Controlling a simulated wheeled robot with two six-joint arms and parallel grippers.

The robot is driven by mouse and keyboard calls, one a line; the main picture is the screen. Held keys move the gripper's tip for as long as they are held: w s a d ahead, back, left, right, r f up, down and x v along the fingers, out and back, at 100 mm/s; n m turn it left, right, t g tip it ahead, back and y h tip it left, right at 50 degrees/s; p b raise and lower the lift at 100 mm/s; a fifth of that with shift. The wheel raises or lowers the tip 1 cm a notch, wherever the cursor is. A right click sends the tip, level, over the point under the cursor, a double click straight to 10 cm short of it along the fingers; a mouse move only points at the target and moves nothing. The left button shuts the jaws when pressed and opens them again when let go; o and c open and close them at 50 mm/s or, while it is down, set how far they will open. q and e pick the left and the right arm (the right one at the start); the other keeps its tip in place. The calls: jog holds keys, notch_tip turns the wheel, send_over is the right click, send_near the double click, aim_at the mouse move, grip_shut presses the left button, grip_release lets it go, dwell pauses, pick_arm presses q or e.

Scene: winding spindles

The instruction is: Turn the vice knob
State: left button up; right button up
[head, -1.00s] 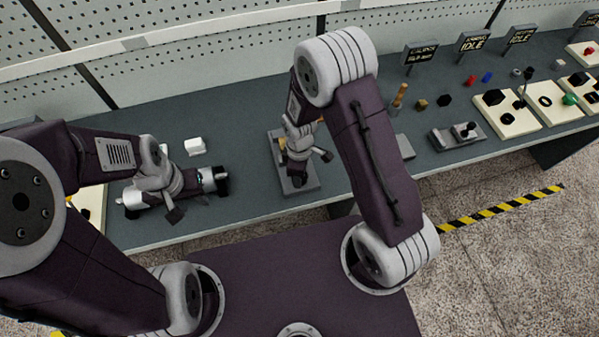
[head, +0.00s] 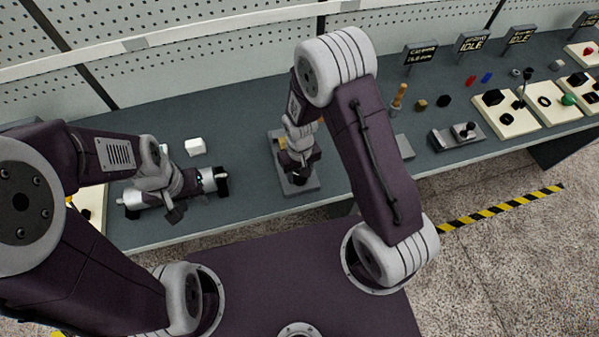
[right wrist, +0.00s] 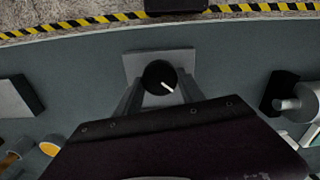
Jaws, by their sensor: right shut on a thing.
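The vice knob (right wrist: 160,77) is a round black knob with a white pointer mark, on a grey block. In the right wrist view the pointer slants toward the lower right. My right gripper (right wrist: 160,88) has one finger on each side of the knob and is shut on it. In the head view my right gripper (head: 297,172) points down over the grey vice base (head: 305,188), and hides most of the knob. My left gripper (head: 172,190) is at the left, by a pale horizontal cylinder (head: 208,180) with black ends.
A white block (head: 195,146) lies behind the cylinder. A grey fixture (head: 457,137) and several small parts and panels stand along the bench to the right. A pegboard wall (head: 230,60) is behind. The bench's front edge is close to the vice base.

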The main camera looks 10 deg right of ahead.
jog(key=m, duration=0.4)
jog(key=shift+w+r+m, duration=0.1)
jog(key=shift+w+m, duration=0.15)
jog(key=shift+m, duration=0.05)
jog(key=m, duration=0.4)
jog(key=shift+m, duration=0.3)
jog(key=m, duration=0.4)
jog(key=shift+d, duration=0.1)
jog(key=m, duration=0.5)
jog(key=shift+s, duration=0.1)
jog(key=shift+m, duration=0.3)
jog(key=o, duration=1.1)
jog(key=shift+o, duration=1.3)
jog(key=shift+s, duration=0.15)
notch_tip(320, 180, up, 9)
jog(key=shift+b, duration=0.35)
